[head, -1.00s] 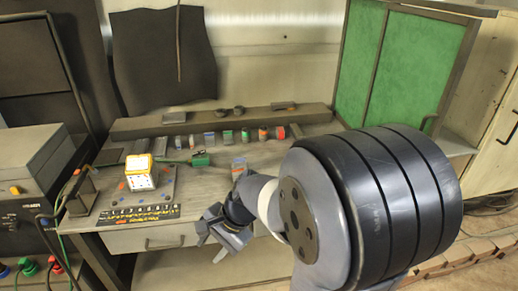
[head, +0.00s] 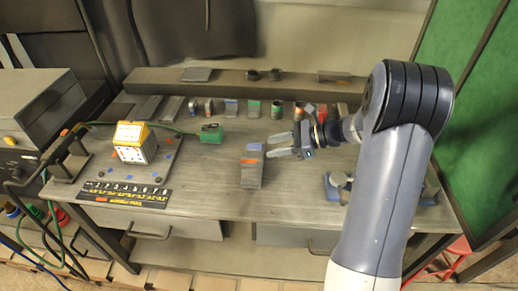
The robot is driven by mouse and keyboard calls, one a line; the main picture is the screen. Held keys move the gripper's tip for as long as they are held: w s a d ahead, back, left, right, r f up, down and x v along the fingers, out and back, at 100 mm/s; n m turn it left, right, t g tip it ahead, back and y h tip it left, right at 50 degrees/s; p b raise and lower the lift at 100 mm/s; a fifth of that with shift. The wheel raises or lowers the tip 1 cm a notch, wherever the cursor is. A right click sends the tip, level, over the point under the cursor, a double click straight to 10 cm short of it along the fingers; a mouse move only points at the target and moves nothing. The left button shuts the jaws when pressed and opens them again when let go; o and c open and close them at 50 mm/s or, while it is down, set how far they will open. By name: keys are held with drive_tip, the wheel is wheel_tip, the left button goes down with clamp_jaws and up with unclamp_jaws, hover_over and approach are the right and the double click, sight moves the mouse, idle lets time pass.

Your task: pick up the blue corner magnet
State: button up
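My gripper (head: 270,146) is above the right middle of the workbench, its two fingers apart and pointing left, with nothing seen between them. A row of small blocks and magnets stands along the bench back. A grey block with blue and orange on top (head: 251,170) is just left of and below the fingertips in the picture. A blue-based piece (head: 335,187) is partly hidden by my arm. I cannot tell which of these is the blue corner magnet.
A white and yellow cube (head: 134,143) sits on a dark plate at the left, near a green clamp (head: 211,133). A black marked strip (head: 124,194) lies along the front edge. A raised beam (head: 220,86) runs behind the row. Green panels stand right.

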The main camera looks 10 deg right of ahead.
sight(255, 151)
drive_tip(key=shift+f+p+x, duration=0.15)
drive_tip(key=shift+p+x, duration=0.1)
drive_tip(key=shift+x, duration=1.55)
drive_tip(key=shift+f+p+x, duration=0.15)
drive_tip(key=shift+p+x, duration=0.1)
drive_tip(key=shift+x, duration=1.5)
drive_tip(key=shift+d, duration=0.15)
drive_tip(key=shift+c, duration=0.4)
clamp_jaws()
